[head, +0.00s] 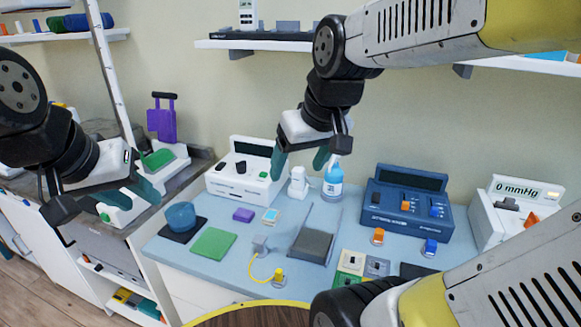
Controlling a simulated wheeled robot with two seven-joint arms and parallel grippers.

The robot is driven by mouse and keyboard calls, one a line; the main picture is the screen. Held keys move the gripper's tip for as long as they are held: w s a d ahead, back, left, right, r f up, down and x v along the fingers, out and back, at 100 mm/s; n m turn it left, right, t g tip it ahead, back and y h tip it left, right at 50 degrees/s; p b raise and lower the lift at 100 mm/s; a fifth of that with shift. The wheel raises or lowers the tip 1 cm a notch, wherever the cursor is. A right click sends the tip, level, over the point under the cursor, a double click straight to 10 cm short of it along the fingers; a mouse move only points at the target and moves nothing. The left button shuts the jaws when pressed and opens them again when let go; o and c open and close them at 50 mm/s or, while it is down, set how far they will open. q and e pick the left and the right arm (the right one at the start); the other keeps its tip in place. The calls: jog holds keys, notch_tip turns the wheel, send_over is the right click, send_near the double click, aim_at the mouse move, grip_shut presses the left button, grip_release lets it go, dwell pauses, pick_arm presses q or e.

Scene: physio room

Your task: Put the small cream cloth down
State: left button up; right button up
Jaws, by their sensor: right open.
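I cannot clearly make out a small cream cloth. A small cream square (351,262) shows at the front of the blue-topped table (215,275), but small details on it look like fittings rather than cloth. My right gripper (300,160) hangs above the back of the table, its teal fingers apart and nothing seen between them. A small white object (298,184) stands below it, and a blue-and-white bottle (333,178) is close to its right finger. My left gripper (138,193) is over the left side counter; its fingers overlap in view, so its opening and any held thing are unclear.
A white console (243,185) and a blue console (405,208) stand at the back. A green pad (213,243), blue round container (181,216), purple block (243,215) and grey tray (312,245) occupy the table. A wall shelf (270,44) hangs above.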

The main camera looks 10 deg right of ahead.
jog(key=shift+m+t+y, duration=0.3)
jog(key=shift+m+t, duration=0.2)
jog(key=shift+m, duration=0.4)
jog(key=s, duration=0.4)
jog(key=shift+a+r, duration=0.1)
